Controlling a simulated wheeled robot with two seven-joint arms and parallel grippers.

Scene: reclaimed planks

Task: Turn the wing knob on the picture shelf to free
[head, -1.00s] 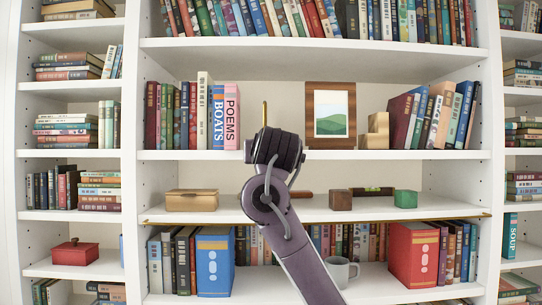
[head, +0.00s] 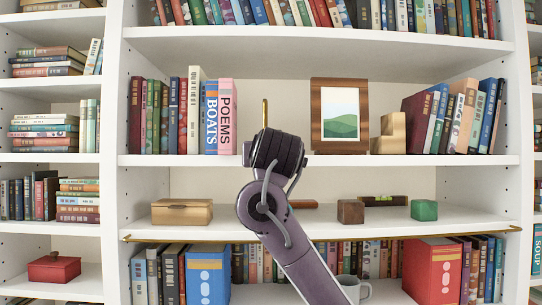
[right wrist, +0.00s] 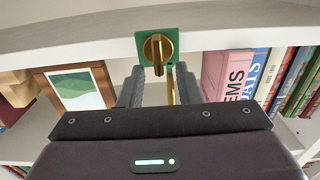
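The wing knob (right wrist: 158,48) is brass, on a green plate (right wrist: 140,42) at the front edge of the picture shelf (right wrist: 80,36), seen in the right wrist view. Its wing runs up and down in that view. A thin brass strip stands beside it, also showing above my wrist in the head view (head: 265,112). My right gripper (right wrist: 160,68) is open, its fingers one on each side of the knob's line, tips near it; contact cannot be told. In the head view my right wrist hides the knob and fingers. My left gripper is not in view.
On the picture shelf stand a framed picture (head: 339,116), a pink POEMS book (head: 226,116) and a bookend (head: 390,134). The shelf below holds a wooden box (head: 182,212), a brown cube (head: 350,211) and a green block (head: 424,210). A brass rail (head: 480,237) runs along its edge.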

